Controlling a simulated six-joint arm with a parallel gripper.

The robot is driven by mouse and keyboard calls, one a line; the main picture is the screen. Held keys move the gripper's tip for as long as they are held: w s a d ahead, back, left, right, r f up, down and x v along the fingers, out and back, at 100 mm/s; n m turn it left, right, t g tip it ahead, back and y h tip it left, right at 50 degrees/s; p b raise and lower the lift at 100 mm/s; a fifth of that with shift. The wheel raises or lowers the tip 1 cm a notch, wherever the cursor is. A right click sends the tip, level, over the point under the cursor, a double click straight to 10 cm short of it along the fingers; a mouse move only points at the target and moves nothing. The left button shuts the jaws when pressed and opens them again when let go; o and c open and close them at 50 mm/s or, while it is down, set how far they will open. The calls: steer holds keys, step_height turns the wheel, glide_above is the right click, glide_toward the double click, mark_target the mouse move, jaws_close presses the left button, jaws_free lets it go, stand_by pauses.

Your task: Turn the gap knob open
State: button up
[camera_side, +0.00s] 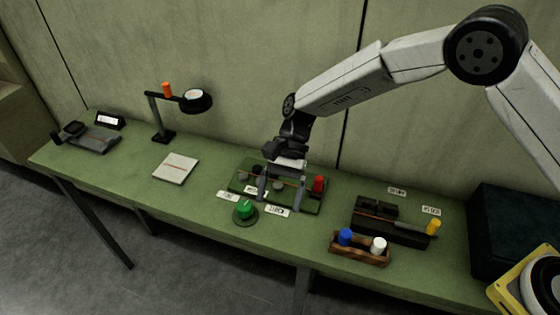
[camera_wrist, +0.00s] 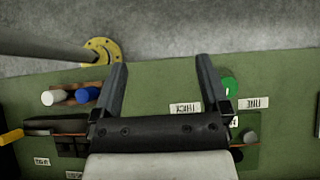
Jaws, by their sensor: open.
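A round green knob (camera_side: 244,208) with a pale mark on top sits on a dark green disc at the table's front edge. Its label (camera_side: 277,211) is too small to read, so I cannot confirm it is the gap knob. It also shows in the wrist view (camera_wrist: 229,86), just right of the right finger and partly hidden by it. My gripper (camera_side: 281,200) is open and points down over the green board (camera_side: 251,191), to the right of the knob and apart from it.
The board bears a red cylinder (camera_side: 318,184) and small grey parts close to my fingers. To the right stand a wooden tray (camera_side: 360,256) with blue and white bottles and a dark block with a yellow piece (camera_side: 433,227). A lamp (camera_side: 165,135) and notepad (camera_side: 176,168) stand left.

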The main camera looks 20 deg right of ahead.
steer(key=shift+s+d+r, duration=0.25)
steer(key=shift+s+d, duration=0.05)
steer(key=shift+s, duration=0.2)
steer(key=shift+s+d+r, duration=0.25)
steer(key=shift+s, duration=0.3)
steer(key=shift+s+d+r, duration=0.25)
steer(key=shift+s+d, duration=0.05)
steer(key=shift+s, duration=0.2)
steer(key=n+t+h, duration=0.6)
steer(key=n, duration=0.7)
glide_above(245, 206)
steer(key=f, duration=0.5)
steer(key=shift+s+d, duration=0.15)
steer(key=shift+s, duration=0.2)
steer(key=shift+w+a+n, duration=0.2)
steer(key=shift+w+n, duration=0.1)
steer(key=shift+w, duration=0.05)
steer(key=shift+f, duration=3.85)
